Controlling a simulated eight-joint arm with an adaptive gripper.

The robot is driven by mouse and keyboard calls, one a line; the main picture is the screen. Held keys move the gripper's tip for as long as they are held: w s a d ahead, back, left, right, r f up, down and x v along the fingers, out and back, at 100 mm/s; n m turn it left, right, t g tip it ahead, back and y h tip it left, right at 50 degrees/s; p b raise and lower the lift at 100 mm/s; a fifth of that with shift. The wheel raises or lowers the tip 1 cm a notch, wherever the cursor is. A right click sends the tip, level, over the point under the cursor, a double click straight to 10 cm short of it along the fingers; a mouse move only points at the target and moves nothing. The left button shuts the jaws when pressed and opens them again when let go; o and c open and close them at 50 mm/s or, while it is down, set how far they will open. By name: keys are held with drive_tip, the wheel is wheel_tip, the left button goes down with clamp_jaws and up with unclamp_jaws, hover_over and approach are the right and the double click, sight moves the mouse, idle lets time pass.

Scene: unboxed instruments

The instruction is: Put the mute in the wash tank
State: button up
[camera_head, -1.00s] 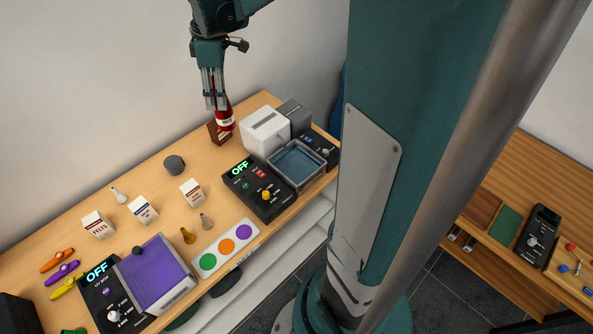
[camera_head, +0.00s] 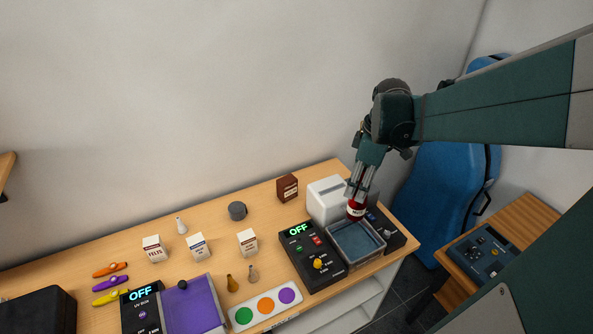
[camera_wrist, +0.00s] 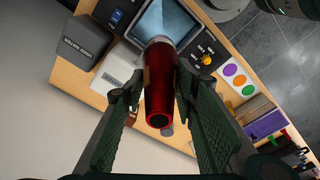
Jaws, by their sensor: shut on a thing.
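The mute (camera_head: 356,210) is red with a pale label band. My gripper (camera_head: 359,194) is shut on it and holds it above the back edge of the wash tank. The wash tank (camera_head: 382,252) is an open grey-rimmed basin with blue water, beside a black control box reading OFF. In the wrist view the mute (camera_wrist: 159,82) lies between my fingers with its dark round end towards the camera. Its far end overlaps the near rim of the tank (camera_wrist: 168,18). Whether it touches the rim or water cannot be told.
A white box (camera_head: 325,200) stands just behind the tank, close to my fingers. The black control box (camera_head: 310,258) is left of the tank, and another dark device (camera_head: 394,233) is right of it. A brown box (camera_head: 287,188) stands further back left.

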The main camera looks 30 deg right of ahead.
sight(359, 214)
drive_tip(key=shift+s+d+f, duration=0.1)
drive_tip(key=shift+s+d, duration=0.1)
drive_tip(key=shift+s, duration=0.25)
drive_tip(key=shift+s+d+f, duration=0.1)
drive_tip(key=shift+s+d, duration=0.05)
drive_tip(key=shift+s, duration=0.25)
drive_tip(key=shift+s+f, duration=0.2)
drive_tip(key=shift+w+f, duration=0.1)
drive_tip(key=shift+f, duration=2.2)
drive_tip(key=shift+f, duration=3.05)
drive_tip(key=shift+f, duration=1.95)
drive_tip(key=shift+f+b, duration=0.15)
drive_tip(key=shift+b, duration=0.15)
